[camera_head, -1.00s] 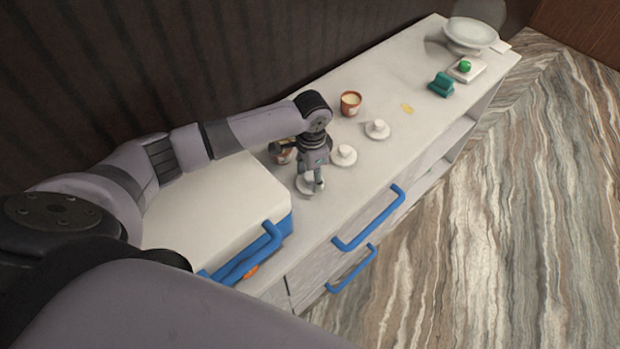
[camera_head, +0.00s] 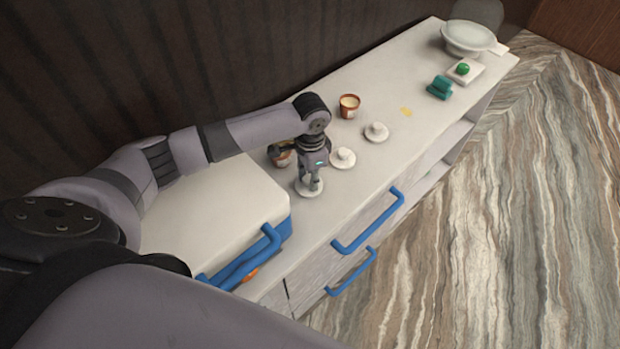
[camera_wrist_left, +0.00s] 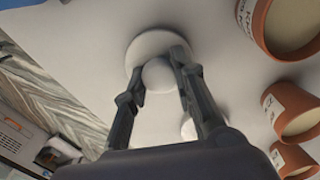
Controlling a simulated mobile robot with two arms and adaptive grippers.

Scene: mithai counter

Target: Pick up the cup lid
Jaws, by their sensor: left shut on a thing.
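My left gripper (camera_head: 314,184) is over the counter, pointing down, shut on the knob of a white cup lid (camera_head: 302,189). In the left wrist view the lid (camera_wrist_left: 148,44) is a white disc with a round knob, and the fingertips of the gripper (camera_wrist_left: 160,80) are on either side of the knob. I cannot tell whether the lid touches the counter. Two more white knobbed lids, a nearer one (camera_head: 342,159) and a farther one (camera_head: 376,132), lie to the right. My right gripper is not in view.
A brown cup (camera_head: 349,106) stands behind the lids, and another cup (camera_head: 281,156) is partly hidden by my arm. A white box with blue handles (camera_head: 213,205) is at the left. Green items (camera_head: 440,87) and a white bowl (camera_head: 468,36) stand at the far end.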

